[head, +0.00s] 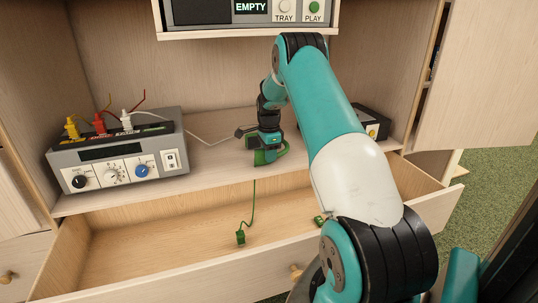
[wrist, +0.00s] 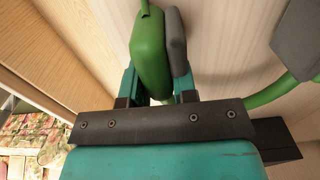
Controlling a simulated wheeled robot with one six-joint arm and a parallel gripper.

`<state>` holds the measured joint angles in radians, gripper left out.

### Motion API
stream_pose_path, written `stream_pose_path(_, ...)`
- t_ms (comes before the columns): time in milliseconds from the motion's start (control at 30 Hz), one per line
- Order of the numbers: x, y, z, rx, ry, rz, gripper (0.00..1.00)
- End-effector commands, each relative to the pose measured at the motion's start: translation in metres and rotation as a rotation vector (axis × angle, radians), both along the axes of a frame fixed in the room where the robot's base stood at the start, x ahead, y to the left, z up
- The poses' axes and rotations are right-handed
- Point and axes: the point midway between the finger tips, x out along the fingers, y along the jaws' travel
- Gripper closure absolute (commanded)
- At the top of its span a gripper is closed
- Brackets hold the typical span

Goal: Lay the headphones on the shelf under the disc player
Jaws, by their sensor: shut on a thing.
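The headphones (head: 270,156) are green with grey ear pads. They are at the shelf (head: 215,158) under the disc player (head: 245,12); whether they touch its surface I cannot tell. My gripper (head: 265,135) is shut on one green ear cup. In the wrist view, my gripper's fingers (wrist: 157,88) stand on both sides of that ear cup of the headphones (wrist: 150,50), and the other grey pad shows at upper right. A thin green cord hangs over the shelf's front edge, ending in a green plug (head: 240,237) at the drawer. The disc player's display reads EMPTY.
A grey amplifier (head: 120,155) with yellow, red and white plugs stands on the shelf's left. A dark box (head: 372,122) stands on its right, partly behind my arm. An open drawer (head: 150,235) juts out below, with a small green item (head: 319,220) at it.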

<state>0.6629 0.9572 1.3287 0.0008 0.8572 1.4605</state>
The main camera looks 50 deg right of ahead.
Motion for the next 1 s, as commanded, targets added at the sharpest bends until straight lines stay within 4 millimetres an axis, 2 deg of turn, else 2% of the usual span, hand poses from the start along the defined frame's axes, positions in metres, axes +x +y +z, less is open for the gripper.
stream_pose_path(67,0.000,0.000,-0.003,0.000,0.000,0.001,1.00)
stream_pose_path(100,0.000,0.000,-0.002,0.000,0.000,0.001,0.65)
stream_pose_path(167,0.000,0.001,-0.002,0.001,0.001,0.001,0.51)
stream_pose_path(200,0.000,0.001,-0.002,0.001,0.001,0.001,0.48)
stream_pose_path(500,0.000,0.001,0.002,-0.001,-0.001,0.001,0.48)
stream_pose_path(800,0.001,0.000,0.053,-0.001,-0.002,0.001,0.48)
stream_pose_path(1000,0.000,0.000,0.073,0.001,0.001,0.001,0.48)
